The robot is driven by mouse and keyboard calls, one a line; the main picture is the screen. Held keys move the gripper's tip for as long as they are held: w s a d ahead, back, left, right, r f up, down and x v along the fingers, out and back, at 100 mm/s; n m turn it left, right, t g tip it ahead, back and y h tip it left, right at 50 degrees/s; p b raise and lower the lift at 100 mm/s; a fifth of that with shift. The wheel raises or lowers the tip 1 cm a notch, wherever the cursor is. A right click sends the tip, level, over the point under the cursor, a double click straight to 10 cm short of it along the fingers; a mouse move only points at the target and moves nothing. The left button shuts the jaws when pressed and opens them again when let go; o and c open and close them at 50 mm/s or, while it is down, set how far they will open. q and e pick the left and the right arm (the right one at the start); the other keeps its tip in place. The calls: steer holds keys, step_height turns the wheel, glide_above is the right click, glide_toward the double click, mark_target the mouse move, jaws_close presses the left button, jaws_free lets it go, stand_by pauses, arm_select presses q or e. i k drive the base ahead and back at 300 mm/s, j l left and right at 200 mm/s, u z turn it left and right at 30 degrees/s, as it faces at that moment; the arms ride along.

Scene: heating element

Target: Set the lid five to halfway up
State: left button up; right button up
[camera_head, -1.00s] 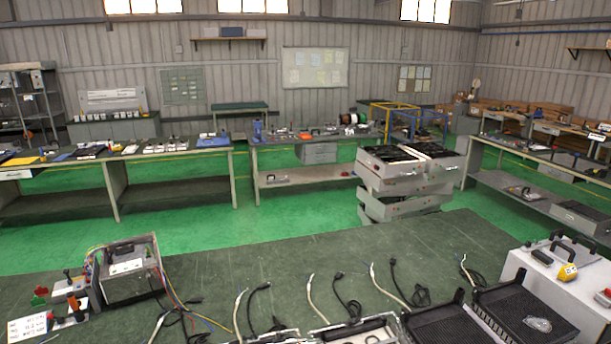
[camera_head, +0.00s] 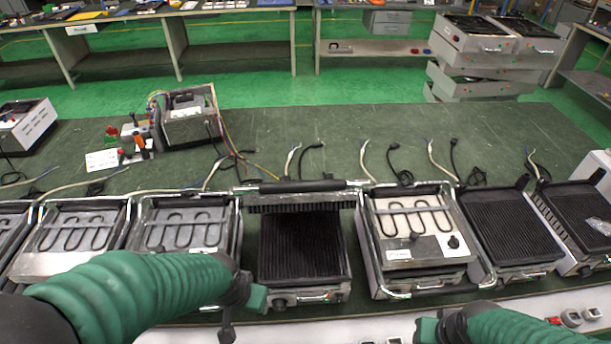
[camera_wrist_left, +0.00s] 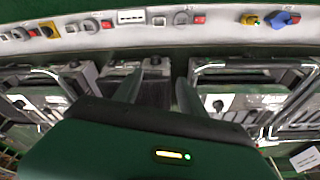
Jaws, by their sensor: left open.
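A row of grill units runs across the bench in the head view. The middle unit has a black ribbed plate (camera_head: 300,248), and its lid (camera_head: 300,198) stands raised at the back with a dark handle bar along the top. Which unit is number five cannot be read. My left gripper (camera_head: 246,316) is open in front of the row, near the middle unit's front left corner, with nothing seen between its fingers. In the left wrist view its fingers (camera_wrist_left: 158,92) are spread before the units. My right gripper (camera_head: 432,328) shows partly at the bottom edge; its jaws are unclear.
Units with bare heating coils (camera_head: 186,228) stand left of the middle one, and another coil unit (camera_head: 412,222) stands right. Ribbed-plate units (camera_head: 512,230) follow farther right. Cables and an open metal box (camera_head: 188,115) lie behind. The green bench top beyond is mostly clear.

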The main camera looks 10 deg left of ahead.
mark_target(182, 223)
steer(key=u, duration=1.7)
